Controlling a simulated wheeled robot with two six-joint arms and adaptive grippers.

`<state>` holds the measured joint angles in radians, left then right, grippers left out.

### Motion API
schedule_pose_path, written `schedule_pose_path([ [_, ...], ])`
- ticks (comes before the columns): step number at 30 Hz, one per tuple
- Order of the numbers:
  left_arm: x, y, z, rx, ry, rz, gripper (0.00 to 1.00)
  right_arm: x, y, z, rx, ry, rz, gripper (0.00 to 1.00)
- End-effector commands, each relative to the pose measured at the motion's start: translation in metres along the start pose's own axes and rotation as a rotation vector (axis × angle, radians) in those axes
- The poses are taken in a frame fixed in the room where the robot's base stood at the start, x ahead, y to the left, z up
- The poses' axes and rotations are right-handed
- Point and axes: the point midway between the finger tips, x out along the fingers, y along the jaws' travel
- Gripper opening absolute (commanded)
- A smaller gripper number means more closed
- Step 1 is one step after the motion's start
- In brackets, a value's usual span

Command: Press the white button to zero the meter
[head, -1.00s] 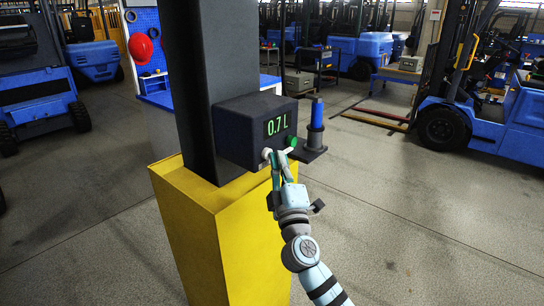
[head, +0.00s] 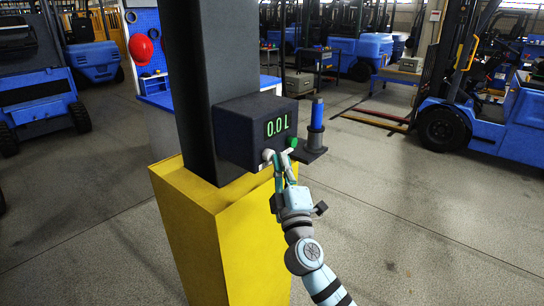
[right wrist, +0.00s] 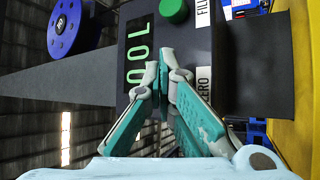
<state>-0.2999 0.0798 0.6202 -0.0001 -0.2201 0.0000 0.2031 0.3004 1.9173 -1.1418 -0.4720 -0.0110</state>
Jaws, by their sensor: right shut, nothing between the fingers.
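The dark meter box (head: 240,135) is fixed to a dark column above a yellow base. Its green display (head: 277,125) reads 0.0 L; the display also shows sideways in the right wrist view (right wrist: 137,52). The white button (head: 267,154) is at the lower left of the box's front face. My right gripper (head: 279,160) is shut and empty, its fingertips at or very near the white button. In the right wrist view the fingertips (right wrist: 165,68) are beside the ZERO label and cover most of the button, so contact is hard to tell. My left gripper is not in view.
A blue-topped post (head: 317,115) stands just right of the box. The yellow base (head: 215,220) is below. Open floor lies to the right; forklifts stand farther back.

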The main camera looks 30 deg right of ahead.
Motion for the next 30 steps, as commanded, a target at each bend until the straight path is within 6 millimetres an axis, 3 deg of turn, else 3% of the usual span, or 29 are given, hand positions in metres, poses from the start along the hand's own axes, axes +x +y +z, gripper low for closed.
schedule_pose_path([
  [17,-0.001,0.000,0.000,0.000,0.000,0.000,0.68,-0.010,0.007,0.007,0.000,0.001,0.000,0.00],
  [30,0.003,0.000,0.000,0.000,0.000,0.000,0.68,-0.040,0.028,0.029,-0.003,0.001,-0.001,0.00],
])
